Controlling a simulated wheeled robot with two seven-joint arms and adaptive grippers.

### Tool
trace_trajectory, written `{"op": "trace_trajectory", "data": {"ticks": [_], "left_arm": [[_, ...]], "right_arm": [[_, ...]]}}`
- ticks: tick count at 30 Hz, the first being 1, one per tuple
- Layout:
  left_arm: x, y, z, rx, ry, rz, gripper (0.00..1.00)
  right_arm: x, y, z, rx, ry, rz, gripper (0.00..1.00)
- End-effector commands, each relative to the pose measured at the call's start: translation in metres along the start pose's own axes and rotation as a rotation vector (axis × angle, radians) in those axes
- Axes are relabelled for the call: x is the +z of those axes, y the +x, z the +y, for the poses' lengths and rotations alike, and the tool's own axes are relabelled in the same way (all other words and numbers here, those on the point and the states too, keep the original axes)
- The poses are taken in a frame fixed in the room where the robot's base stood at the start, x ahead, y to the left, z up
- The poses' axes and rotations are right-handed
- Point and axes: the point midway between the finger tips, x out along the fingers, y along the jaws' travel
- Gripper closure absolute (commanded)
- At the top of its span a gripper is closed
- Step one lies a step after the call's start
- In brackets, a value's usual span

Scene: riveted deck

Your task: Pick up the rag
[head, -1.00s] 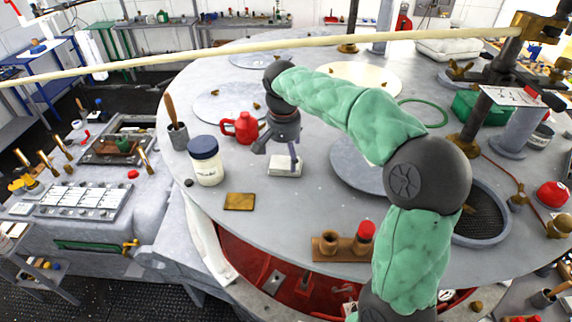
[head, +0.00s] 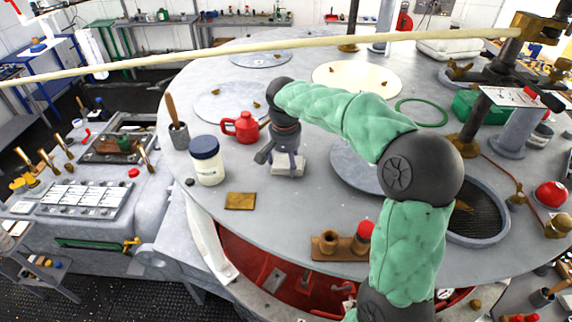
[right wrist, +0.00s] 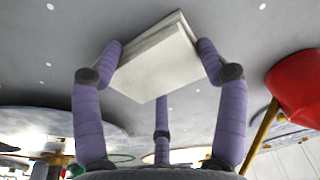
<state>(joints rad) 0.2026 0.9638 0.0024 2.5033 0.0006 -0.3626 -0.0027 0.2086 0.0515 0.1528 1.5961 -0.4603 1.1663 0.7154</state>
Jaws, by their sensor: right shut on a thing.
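The rag (head: 289,170) is a white, folded, flat square pad on the grey riveted deck, left of the middle in the head view. My right gripper (head: 284,159) points down over it, with its fingers around it. In the right wrist view the purple fingers press on the left and right edges of the rag (right wrist: 155,65), and a third finger shows behind. The gripper is shut on the rag. The rag is at or very close to the deck; I cannot tell whether it touches. My left gripper is not in view.
A red teapot-like can (head: 241,127) stands just left of my gripper. A white jar with a blue lid (head: 206,161) and a brass plate (head: 240,201) are farther left and nearer. A wooden block with a red-topped piece (head: 342,245) is at the front. Deck between them is clear.

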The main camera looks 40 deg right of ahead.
Motion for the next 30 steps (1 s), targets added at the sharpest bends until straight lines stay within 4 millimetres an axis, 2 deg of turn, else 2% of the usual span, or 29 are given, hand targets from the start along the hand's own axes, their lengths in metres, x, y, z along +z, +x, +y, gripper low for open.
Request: {"op": "trace_trajectory", "data": {"ticks": [8, 13, 16, 25, 30], "left_arm": [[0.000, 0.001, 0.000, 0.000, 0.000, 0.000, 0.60], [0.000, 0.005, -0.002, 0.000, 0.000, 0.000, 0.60], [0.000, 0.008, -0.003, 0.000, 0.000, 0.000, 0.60], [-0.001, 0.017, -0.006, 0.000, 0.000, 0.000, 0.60], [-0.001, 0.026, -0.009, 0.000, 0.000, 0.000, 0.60]], "right_arm": [[0.001, -0.001, 0.000, 0.002, -0.001, -0.004, 0.59], [-0.002, -0.015, 0.000, 0.000, 0.000, 0.000, 0.59], [-0.005, -0.031, -0.001, -0.001, 0.000, 0.001, 0.59], [0.023, -0.097, 0.036, -0.002, 0.001, 0.002, 0.59], [0.050, -0.116, 0.065, -0.001, 0.000, 0.001, 0.59]]}}
